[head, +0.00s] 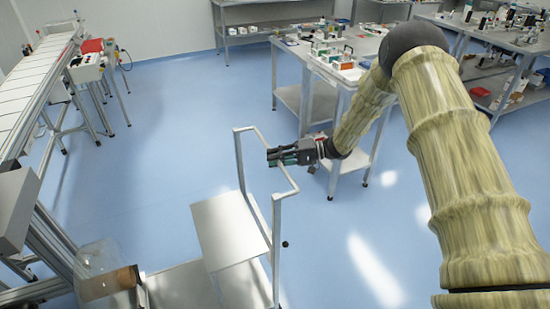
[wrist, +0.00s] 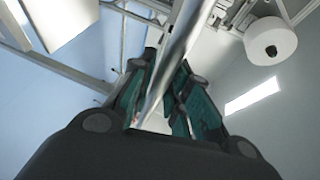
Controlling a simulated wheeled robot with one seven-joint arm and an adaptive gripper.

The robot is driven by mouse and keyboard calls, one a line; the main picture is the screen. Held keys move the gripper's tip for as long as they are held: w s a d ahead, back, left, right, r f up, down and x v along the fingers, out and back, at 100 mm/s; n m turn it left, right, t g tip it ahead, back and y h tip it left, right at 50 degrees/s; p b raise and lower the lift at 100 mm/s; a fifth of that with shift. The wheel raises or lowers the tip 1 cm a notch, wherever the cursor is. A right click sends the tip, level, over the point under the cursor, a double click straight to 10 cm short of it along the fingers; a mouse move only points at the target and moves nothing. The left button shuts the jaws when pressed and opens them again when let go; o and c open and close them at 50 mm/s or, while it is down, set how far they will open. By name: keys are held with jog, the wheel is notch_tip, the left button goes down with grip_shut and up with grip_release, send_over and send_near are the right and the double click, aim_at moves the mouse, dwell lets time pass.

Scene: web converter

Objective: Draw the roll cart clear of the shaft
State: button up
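The roll cart (head: 228,232) is a light metal frame with a flat panel and a raised handle (head: 292,183) in the head view. My gripper (head: 277,157) is at the handle's long top bar, its dark fingers crossing it. In the wrist view the handle bar (wrist: 178,50) runs between the teal-padded fingers (wrist: 160,92), which look closed around it. A roll with a brown end (head: 127,277) sits at the lower left by the machine; I cannot tell whether it touches the cart. The shaft cannot be made out. A white roll-like cylinder (wrist: 270,45) shows in the wrist view.
A long conveyor (head: 38,78) and a small stand with a red item (head: 92,47) are at the left. A workbench (head: 313,75) with small items stands close behind my arm. Blue floor (head: 185,125) is open between conveyor and bench.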

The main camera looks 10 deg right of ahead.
jog(key=shift+o, duration=1)
jog(key=shift+w+d+f, duration=0.1)
jog(key=shift+d, duration=0.2)
jog(key=shift+a, duration=0.1)
jog(key=v, duration=1.2)
